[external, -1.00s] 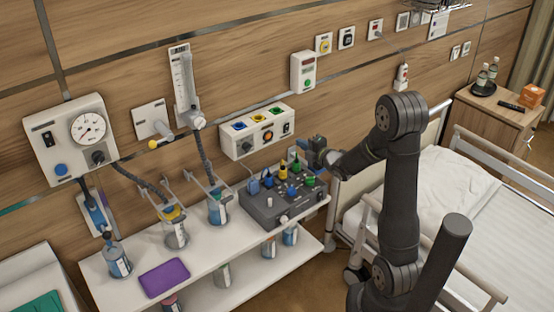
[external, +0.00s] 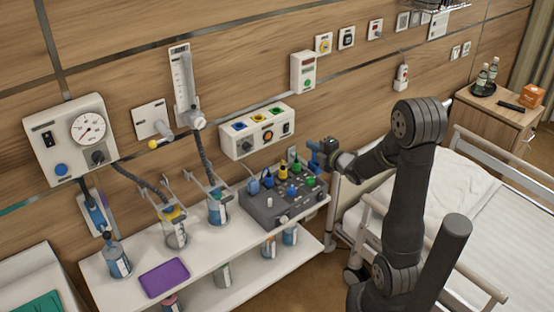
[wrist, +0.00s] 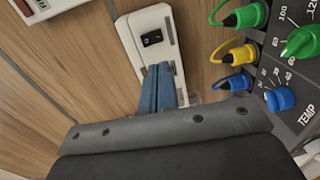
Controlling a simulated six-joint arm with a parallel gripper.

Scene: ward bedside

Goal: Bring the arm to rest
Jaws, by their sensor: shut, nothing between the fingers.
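My gripper (external: 315,156) is shut and empty, held in the air near the wall at the right end of the grey control box (external: 262,207). My arm (external: 402,195) is bent at the elbow and reaches left from there. In the wrist view the blue fingers of my gripper (wrist: 163,82) are pressed together in front of a white wall socket plate (wrist: 168,24). The grey box's dark panel (wrist: 310,60) shows at the right of that view, apart from the fingers.
Blue, yellow and green plugs (external: 283,173) stand up from the box. A white shelf (external: 205,268) holds suction jars and a purple pad (external: 164,278). A bed (external: 490,225) with rails stands at the right, by a bedside cabinet (external: 487,124).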

